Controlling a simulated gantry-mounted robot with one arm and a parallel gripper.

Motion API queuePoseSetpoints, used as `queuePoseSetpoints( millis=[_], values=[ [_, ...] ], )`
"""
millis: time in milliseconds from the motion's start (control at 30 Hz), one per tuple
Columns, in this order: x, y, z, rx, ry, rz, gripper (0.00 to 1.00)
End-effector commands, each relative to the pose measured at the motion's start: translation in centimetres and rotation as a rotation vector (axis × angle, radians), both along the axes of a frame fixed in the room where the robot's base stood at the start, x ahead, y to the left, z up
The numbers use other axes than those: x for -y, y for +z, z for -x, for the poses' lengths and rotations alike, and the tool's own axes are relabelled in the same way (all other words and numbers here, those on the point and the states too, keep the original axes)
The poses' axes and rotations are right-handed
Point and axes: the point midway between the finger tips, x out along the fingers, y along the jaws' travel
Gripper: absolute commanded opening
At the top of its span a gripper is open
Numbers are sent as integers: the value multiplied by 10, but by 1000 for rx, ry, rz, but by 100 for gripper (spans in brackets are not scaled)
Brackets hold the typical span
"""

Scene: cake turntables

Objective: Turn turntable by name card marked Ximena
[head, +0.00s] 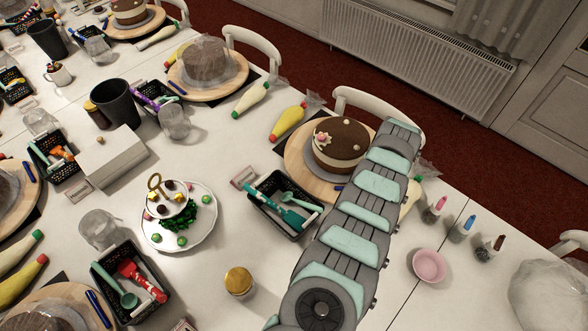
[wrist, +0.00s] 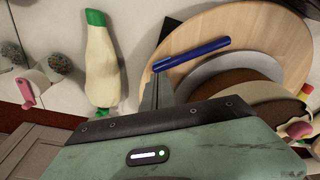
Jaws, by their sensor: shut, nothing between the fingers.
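The wooden turntable (head: 296,163) nearest my arm bears a chocolate-topped cake (head: 340,138); my arm covers its right part. In the wrist view the same kind of wooden disc (wrist: 265,35) fills the upper right, with a grey cake board (wrist: 215,75) and a blue pen (wrist: 192,54) on it. My gripper (wrist: 157,88) is shut and empty at the disc's edge, close to the pen; I cannot tell whether it touches. In the head view my gripper is hidden behind my arm. A small name card (head: 243,176) stands left of this turntable, its writing too small to read.
A black tool basket (head: 284,205) and yellow piping bag (head: 288,121) lie left of the turntable. A green-tipped piping bag (wrist: 103,65) is left of my gripper. A pink bowl (head: 429,265) and small bottles (head: 462,229) stand right. Other turntables (head: 208,88) stand farther left.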

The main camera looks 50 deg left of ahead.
Motion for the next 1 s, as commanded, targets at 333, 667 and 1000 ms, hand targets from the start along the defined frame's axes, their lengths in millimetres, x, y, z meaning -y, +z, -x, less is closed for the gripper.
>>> queuePoseSetpoints(
  millis=[333, 667, 1000],
  values=[
    [0, 10, 0, 1, 0, -1, 0],
    [-6, 20, 24, 2, 0, -1, 0],
    [-17, 19, 68, -1, 1, -1, 0]
  ],
)
